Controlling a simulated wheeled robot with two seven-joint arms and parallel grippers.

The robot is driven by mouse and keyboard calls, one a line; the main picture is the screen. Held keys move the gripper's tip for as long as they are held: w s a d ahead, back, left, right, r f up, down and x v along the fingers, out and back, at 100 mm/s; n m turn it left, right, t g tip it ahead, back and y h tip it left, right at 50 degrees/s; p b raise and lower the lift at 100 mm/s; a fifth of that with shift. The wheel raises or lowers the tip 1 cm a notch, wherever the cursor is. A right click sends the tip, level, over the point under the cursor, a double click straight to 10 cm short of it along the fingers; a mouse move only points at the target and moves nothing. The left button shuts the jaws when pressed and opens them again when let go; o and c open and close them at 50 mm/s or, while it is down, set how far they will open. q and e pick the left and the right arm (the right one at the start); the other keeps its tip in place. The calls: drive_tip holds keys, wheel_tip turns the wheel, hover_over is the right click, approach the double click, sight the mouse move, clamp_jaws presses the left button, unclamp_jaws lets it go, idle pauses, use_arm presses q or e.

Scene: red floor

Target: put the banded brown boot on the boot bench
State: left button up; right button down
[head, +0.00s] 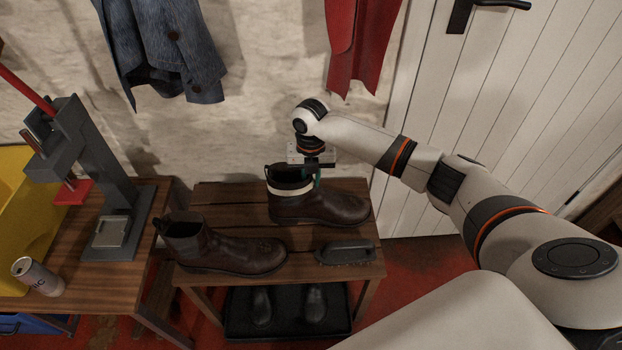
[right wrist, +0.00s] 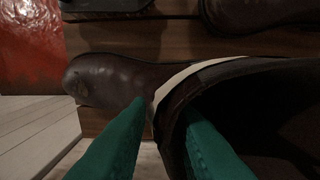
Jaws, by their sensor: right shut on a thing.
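The banded brown boot (head: 325,207) is dark brown leather with a cream band round its shaft. It is upright over the back right part of the slatted wooden boot bench (head: 225,194), toe to the right. I cannot tell whether its sole touches the slats. My right gripper (head: 314,178) is shut on the boot's shaft rim from above. In the right wrist view the green fingers (right wrist: 165,135) straddle the shaft wall of the banded boot (right wrist: 105,82), one outside and one inside the opening. My left gripper is not in view.
A plain brown boot (head: 225,247) and a dark brush (head: 345,252) occupy the bench's front. A black tray (head: 285,325) with footwear sits below. At left, a table holds a grey press (head: 100,190) and a can (head: 38,277). A blue jacket (head: 170,50) and red garment (head: 360,45) hang behind.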

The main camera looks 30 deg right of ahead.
drive_tip(key=shift+w+d+f, duration=0.1)
drive_tip(key=shift+w+f, duration=0.1)
drive_tip(key=shift+f, duration=0.1)
drive_tip(key=c, duration=1.3)
unclamp_jaws()
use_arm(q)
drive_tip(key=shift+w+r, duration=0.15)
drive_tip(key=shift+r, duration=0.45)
use_arm(e)
drive_tip(key=shift+r, duration=0.2)
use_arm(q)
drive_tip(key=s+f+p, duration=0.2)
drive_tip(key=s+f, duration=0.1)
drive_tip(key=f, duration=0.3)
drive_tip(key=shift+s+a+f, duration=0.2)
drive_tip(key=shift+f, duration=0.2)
use_arm(e)
wheel_tip(320, 180, up, 12)
drive_tip(key=shift+f, duration=0.2)
